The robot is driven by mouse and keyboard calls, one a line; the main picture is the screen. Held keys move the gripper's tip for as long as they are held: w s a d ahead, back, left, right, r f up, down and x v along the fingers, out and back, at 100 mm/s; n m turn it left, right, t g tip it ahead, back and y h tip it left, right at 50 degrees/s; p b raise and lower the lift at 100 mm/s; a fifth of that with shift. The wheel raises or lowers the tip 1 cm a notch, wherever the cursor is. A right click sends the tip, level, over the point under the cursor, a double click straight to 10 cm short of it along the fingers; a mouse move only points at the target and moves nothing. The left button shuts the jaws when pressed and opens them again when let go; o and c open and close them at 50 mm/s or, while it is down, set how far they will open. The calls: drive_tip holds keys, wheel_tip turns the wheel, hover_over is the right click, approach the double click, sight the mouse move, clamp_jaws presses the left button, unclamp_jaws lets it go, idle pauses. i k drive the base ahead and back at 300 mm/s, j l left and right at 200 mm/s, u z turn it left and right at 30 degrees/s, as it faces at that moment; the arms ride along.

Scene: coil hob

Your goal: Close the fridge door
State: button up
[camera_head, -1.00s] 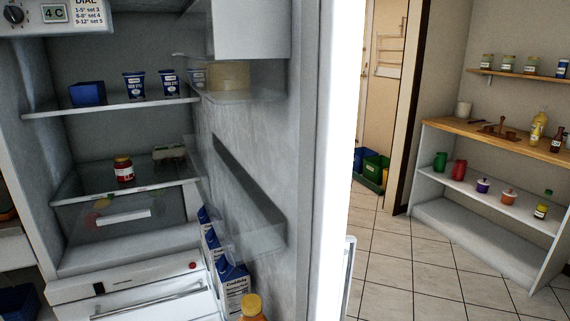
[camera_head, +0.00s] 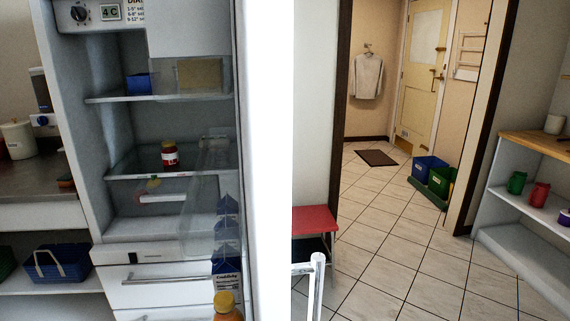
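The fridge door (camera_head: 266,160) stands open. I see it nearly edge-on as a tall bright white strip, with its inner shelves on the left side. The fridge (camera_head: 85,170) behind it is open, with its shelves showing. A red jar (camera_head: 170,155) and a blue tub (camera_head: 138,82) stand on the shelves. Blue and white cartons (camera_head: 227,270) and an orange-capped bottle (camera_head: 225,303) are in the lower door rack. The door hides the right part of the fridge interior. My gripper is not in view.
A white frame (camera_head: 318,275) stands just right of the door, near a red-topped stool (camera_head: 314,220). Tiled floor (camera_head: 385,235) is open beyond. A shelf unit (camera_head: 535,215) is at right, a counter (camera_head: 40,190) at left.

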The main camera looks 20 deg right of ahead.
sight(258, 34)
drive_tip(key=l, duration=0.5)
drive_tip(key=k+l+u, duration=0.1)
drive_tip(key=l, duration=0.4)
drive_tip(key=k+l, duration=0.1)
drive_tip(key=l, duration=0.2)
drive_tip(key=k+l+u, duration=0.1)
drive_tip(key=l, duration=0.15)
drive_tip(key=k+l, duration=0.15)
drive_tip(key=l, duration=0.15)
drive_tip(key=j, duration=0.35)
drive_tip(key=i+j, duration=0.15)
drive_tip(key=j, duration=0.2)
